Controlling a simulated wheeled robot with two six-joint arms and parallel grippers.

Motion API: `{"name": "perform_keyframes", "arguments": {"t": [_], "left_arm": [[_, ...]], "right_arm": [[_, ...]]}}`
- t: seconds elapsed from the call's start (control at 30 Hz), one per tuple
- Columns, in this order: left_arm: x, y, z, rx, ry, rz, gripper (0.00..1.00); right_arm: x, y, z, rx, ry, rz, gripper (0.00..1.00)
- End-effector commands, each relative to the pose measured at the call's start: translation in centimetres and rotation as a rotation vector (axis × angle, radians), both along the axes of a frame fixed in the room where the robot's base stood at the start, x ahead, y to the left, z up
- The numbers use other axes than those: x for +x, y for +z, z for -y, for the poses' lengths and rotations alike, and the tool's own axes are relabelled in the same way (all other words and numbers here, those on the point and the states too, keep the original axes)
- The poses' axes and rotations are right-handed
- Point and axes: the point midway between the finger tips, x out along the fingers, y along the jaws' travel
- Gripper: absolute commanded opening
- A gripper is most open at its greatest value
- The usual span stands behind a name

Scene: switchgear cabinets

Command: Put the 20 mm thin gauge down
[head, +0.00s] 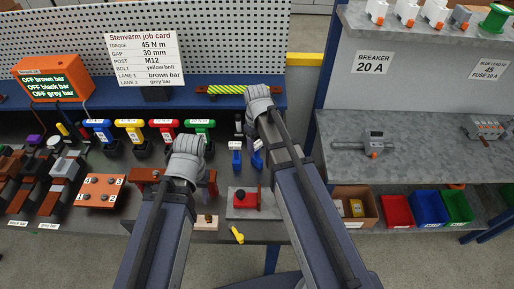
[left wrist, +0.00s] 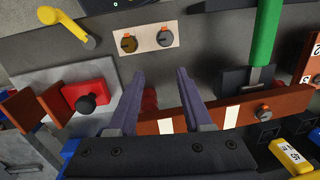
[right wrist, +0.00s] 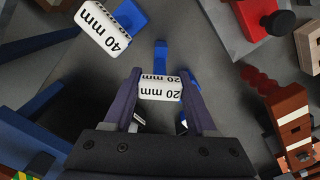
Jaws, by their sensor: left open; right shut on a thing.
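The 20 mm gauge (right wrist: 160,95), a white labelled block with blue parts, sits between the fingers of my right gripper (right wrist: 160,78), which is shut on it. A 40 mm gauge (right wrist: 103,27) with a blue part is at the upper left of the right wrist view, apart from the gripper. In the head view, blue gauge parts (head: 237,160) show on the bench beside my right arm; its fingertips are hidden there. My left gripper (left wrist: 160,80) is open and empty over a brown bar with white bands (left wrist: 205,120).
The job card (head: 142,58) reads GAP 30 mm. Coloured-handle tools (head: 130,128) stand behind my left arm. A red knob block (head: 243,198) and a yellow piece (head: 237,235) lie near the bench front. A right-hand shelf (head: 430,160) holds a caliper-like tool (head: 374,142).

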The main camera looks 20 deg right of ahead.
Motion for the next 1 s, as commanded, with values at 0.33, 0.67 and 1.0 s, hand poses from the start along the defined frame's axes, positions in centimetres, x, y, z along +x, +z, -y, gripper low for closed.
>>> {"name": "perform_keyframes", "arguments": {"t": [0.33, 0.67, 1.0], "left_arm": [[0.0, -0.3, 0.0, 0.000, 0.000, 0.000, 0.50], [0.0, -0.3, 0.0, 0.000, 0.000, 0.000, 0.50], [0.0, 1.2, 0.0, 0.000, 0.000, 0.000, 0.50]], "right_arm": [[0.0, -0.3, 0.0, 0.000, 0.000, 0.000, 0.74], [0.0, -0.3, 0.0, 0.000, 0.000, 0.000, 0.87], [0.0, 1.2, 0.0, 0.000, 0.000, 0.000, 0.87]]}}
